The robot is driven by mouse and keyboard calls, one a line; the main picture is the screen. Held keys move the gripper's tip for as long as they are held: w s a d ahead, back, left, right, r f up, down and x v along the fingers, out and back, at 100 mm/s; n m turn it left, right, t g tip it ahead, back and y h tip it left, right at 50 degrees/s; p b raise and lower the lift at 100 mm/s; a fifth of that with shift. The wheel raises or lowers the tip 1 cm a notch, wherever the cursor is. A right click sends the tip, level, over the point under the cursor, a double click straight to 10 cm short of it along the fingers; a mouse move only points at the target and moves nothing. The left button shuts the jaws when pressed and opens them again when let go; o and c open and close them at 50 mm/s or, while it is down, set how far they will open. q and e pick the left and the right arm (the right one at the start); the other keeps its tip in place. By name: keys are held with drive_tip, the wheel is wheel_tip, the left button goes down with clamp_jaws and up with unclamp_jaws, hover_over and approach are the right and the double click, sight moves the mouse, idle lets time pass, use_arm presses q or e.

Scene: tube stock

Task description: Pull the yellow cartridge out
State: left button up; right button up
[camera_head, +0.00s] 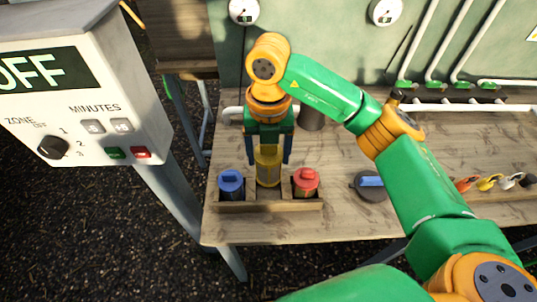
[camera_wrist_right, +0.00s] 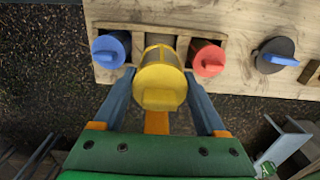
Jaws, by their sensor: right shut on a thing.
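The yellow cartridge (camera_head: 268,168) is upright between the fingers of my right gripper (camera_head: 269,158), which is shut on it. In the head view it is over the middle of a wooden rack (camera_head: 268,206), between a blue cartridge (camera_head: 231,183) and a red cartridge (camera_head: 306,180). In the right wrist view the yellow cartridge (camera_wrist_right: 161,82) looks larger and nearer than the blue one (camera_wrist_right: 109,49) and red one (camera_wrist_right: 208,58), and the middle slot shows behind it. My left gripper is not in view.
A dark round lid with a blue handle (camera_head: 371,184) lies on the wooden table (camera_head: 340,220) right of the rack. Several coloured small items (camera_head: 490,183) sit farther right. A grey control box reading OFF (camera_head: 80,90) stands at left. A grey cylinder (camera_head: 311,117) stands behind the gripper.

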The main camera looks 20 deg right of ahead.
drive_tip(key=shift+r+p, duration=2.05)
drive_tip(key=shift+r, duration=0.5)
drive_tip(key=shift+f, duration=0.1)
